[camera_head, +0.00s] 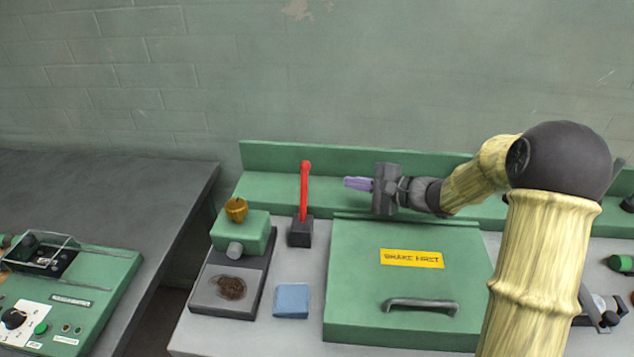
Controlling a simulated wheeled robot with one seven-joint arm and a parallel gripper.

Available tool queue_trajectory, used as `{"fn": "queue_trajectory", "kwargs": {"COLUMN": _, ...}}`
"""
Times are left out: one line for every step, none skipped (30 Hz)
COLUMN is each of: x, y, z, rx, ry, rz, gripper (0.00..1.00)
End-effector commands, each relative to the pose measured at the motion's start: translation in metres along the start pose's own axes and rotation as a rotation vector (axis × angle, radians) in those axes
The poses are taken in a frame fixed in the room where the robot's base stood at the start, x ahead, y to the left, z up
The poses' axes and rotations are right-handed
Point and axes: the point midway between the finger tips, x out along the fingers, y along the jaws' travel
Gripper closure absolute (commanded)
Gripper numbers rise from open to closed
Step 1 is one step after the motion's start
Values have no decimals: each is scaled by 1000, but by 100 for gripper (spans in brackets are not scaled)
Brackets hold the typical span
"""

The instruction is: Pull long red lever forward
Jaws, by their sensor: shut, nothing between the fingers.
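The long red lever (304,192) stands nearly upright on a small dark base (300,232) at the back of the bench, with a round red knob on top. My gripper (350,184) comes in from the right and points left toward the lever. Its purple fingers are shut with nothing between them. They sit at about the upper half of the lever in the picture, with a gap between fingertips and lever. How far in depth they are from the lever is hard to tell.
A green lidded box (365,300) with a yellow label and dark handle lies below my gripper. A green block with a brass piece (237,209), a brown lump (231,288) and a blue pad (291,300) are at left. A green ledge (265,185) runs behind.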

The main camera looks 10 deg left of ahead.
Motion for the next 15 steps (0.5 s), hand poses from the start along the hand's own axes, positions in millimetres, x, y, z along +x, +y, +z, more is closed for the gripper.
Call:
{"fn": "queue_trajectory", "kwargs": {"x": -1, "y": -1, "z": 0, "rx": 0, "ry": 1, "rz": -1, "gripper": 100}}
{"fn": "queue_trajectory", "kwargs": {"x": -1, "y": -1, "z": 0, "rx": 0, "ry": 1, "rz": 0, "gripper": 100}}
{"fn": "queue_trajectory", "kwargs": {"x": -1, "y": -1, "z": 0, "rx": 0, "ry": 2, "rz": 0, "gripper": 100}}
{"fn": "queue_trajectory", "kwargs": {"x": -1, "y": -1, "z": 0, "rx": 0, "ry": 2, "rz": 0, "gripper": 100}}
{"fn": "queue_trajectory", "kwargs": {"x": -1, "y": -1, "z": 0, "rx": 0, "ry": 2, "rz": 0, "gripper": 100}}
{"fn": "queue_trajectory", "kwargs": {"x": -1, "y": -1, "z": 0, "rx": 0, "ry": 2, "rz": 0, "gripper": 100}}
{"fn": "queue_trajectory", "kwargs": {"x": 0, "y": -1, "z": 0, "rx": 1, "ry": 2, "rz": 0, "gripper": 100}}
{"fn": "queue_trajectory", "kwargs": {"x": 0, "y": -1, "z": 0, "rx": 1, "ry": 2, "rz": 0, "gripper": 100}}
{"fn": "queue_trajectory", "kwargs": {"x": 2, "y": -1, "z": 0, "rx": 1, "ry": 1, "rz": 0, "gripper": 100}}
{"fn": "queue_trajectory", "kwargs": {"x": 4, "y": -1, "z": 0, "rx": 1, "ry": 1, "rz": 0, "gripper": 100}}
{"fn": "queue_trajectory", "kwargs": {"x": 6, "y": -1, "z": 0, "rx": 1, "ry": 1, "rz": 0, "gripper": 100}}
{"fn": "queue_trajectory", "kwargs": {"x": 10, "y": -1, "z": 0, "rx": 1, "ry": 1, "rz": 0, "gripper": 100}}
{"fn": "queue_trajectory", "kwargs": {"x": 13, "y": -1, "z": 0, "rx": 1, "ry": 0, "rz": 1, "gripper": 100}}
{"fn": "queue_trajectory", "kwargs": {"x": 18, "y": -1, "z": 0, "rx": 1, "ry": -1, "rz": 2, "gripper": 100}}
{"fn": "queue_trajectory", "kwargs": {"x": 24, "y": -1, "z": 1, "rx": 1, "ry": -1, "rz": 1, "gripper": 100}}
